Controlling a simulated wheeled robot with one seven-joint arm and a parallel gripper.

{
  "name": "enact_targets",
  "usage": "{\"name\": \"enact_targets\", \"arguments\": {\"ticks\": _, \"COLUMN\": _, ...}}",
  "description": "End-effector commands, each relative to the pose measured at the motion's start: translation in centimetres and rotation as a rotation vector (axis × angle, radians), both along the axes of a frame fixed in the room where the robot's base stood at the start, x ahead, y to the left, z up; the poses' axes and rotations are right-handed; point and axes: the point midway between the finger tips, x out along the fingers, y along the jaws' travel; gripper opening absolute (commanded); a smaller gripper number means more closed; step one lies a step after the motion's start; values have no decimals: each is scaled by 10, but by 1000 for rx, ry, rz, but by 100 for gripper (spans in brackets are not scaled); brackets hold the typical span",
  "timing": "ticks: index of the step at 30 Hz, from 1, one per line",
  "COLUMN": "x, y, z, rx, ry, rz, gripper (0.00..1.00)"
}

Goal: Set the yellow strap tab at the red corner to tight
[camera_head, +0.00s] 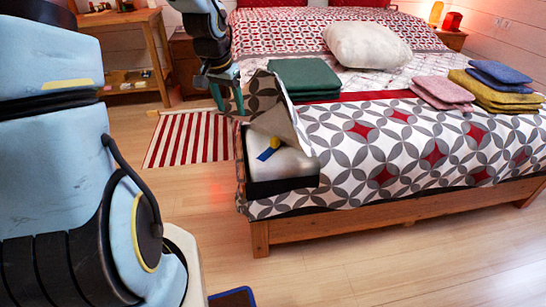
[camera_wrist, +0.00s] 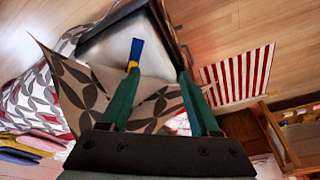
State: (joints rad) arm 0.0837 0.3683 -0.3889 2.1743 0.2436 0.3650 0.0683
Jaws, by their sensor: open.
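The yellow strap tab (camera_head: 275,142) sits at the bare mattress corner (camera_head: 292,164), with a blue strap (camera_head: 265,154) beside it. The patterned cover's corner (camera_head: 282,98) is folded back above them. In the wrist view the yellow tab (camera_wrist: 132,66) shows at the base of the blue strap (camera_wrist: 136,50), partly hidden by the left fingertip. I cannot make out a red marking on this corner. My gripper (camera_head: 226,106) is open at the bed's left edge, beside the folded flap. In the wrist view its green fingers (camera_wrist: 158,74) are apart, with cover fabric behind them.
The wooden bed frame (camera_head: 370,220) runs along the near side. Green folded cloth (camera_head: 302,76), a white pillow (camera_head: 366,45) and pink, yellow and blue folded cloths lie on the bed. A striped rug (camera_head: 190,139) lies left of the bed.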

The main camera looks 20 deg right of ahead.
Motion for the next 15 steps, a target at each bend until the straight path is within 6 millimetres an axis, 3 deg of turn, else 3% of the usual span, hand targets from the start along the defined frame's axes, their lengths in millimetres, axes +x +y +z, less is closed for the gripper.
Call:
{"name": "enact_targets", "arguments": {"ticks": 1, "x": 8, "y": -21, "z": -33, "rx": -19, "ry": -8, "rz": -50, "gripper": 62}}
{"name": "enact_targets", "arguments": {"ticks": 4, "x": 19, "y": -56, "z": -56, "rx": -54, "ry": -31, "rz": -133, "gripper": 62}}
{"name": "enact_targets", "arguments": {"ticks": 9, "x": 29, "y": -94, "z": -72, "rx": -97, "ry": -57, "rz": -214, "gripper": 62}}
{"name": "enact_targets", "arguments": {"ticks": 15, "x": 33, "y": -106, "z": -81, "rx": -109, "ry": -63, "rz": -238, "gripper": 62}}
